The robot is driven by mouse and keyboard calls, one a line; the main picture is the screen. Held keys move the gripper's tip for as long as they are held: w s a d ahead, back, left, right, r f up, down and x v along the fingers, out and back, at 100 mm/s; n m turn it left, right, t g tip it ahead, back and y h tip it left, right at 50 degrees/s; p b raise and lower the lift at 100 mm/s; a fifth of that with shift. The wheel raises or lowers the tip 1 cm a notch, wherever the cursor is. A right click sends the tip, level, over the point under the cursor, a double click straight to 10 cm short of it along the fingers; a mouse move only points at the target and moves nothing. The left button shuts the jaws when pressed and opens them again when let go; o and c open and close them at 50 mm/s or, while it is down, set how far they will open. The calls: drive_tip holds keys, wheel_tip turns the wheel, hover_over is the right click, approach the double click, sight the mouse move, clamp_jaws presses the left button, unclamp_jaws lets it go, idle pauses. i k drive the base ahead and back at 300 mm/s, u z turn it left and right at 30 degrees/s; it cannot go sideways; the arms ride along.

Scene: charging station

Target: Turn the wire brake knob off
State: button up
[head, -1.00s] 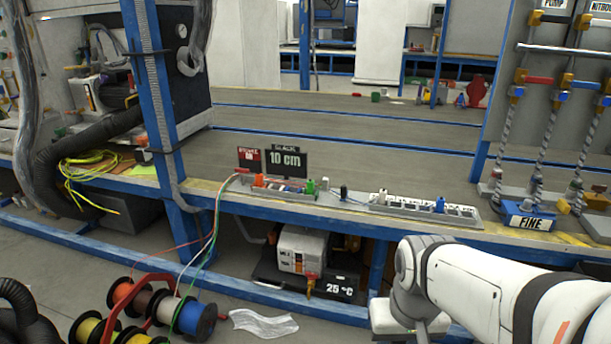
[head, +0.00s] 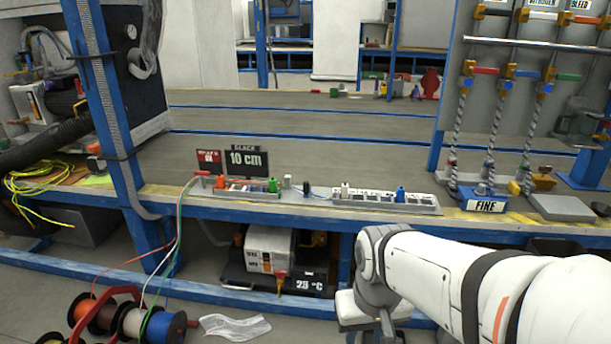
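A red sign (head: 208,162), seemingly reading BRAKE with small text that looks like ON, stands at the back of the workbench. Beside it is a black display (head: 246,162) reading SLACK 10 cm. Below them sits a small grey panel (head: 245,194) with a red knob (head: 219,181) at its left end, and a green knob (head: 272,185) towards its right. I cannot tell for certain which is the wire brake knob. My white arm reaches in from the lower right, well right of and in front of the panel. My gripper's fingers do not show.
A second grey strip (head: 410,204) with a blue knob lies right of the panel. Wire spools (head: 120,320) stand on the floor at lower left, with thin wires rising to the bench. A blue post (head: 105,120) stands left. The bench's blue front edge (head: 300,213) runs across.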

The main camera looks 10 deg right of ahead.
sight(201, 173)
drive_tip(key=z, duration=0.25)
drive_tip(key=k, duration=0.35)
drive_tip(key=u, duration=1.05)
drive_tip(key=i, duration=2.25)
drive_tip(key=z, duration=0.35)
drive_tip(key=k, duration=1.45)
drive_tip(key=z, duration=1.2)
drive_tip(key=i, duration=0.1)
drive_tip(key=u, duration=0.85)
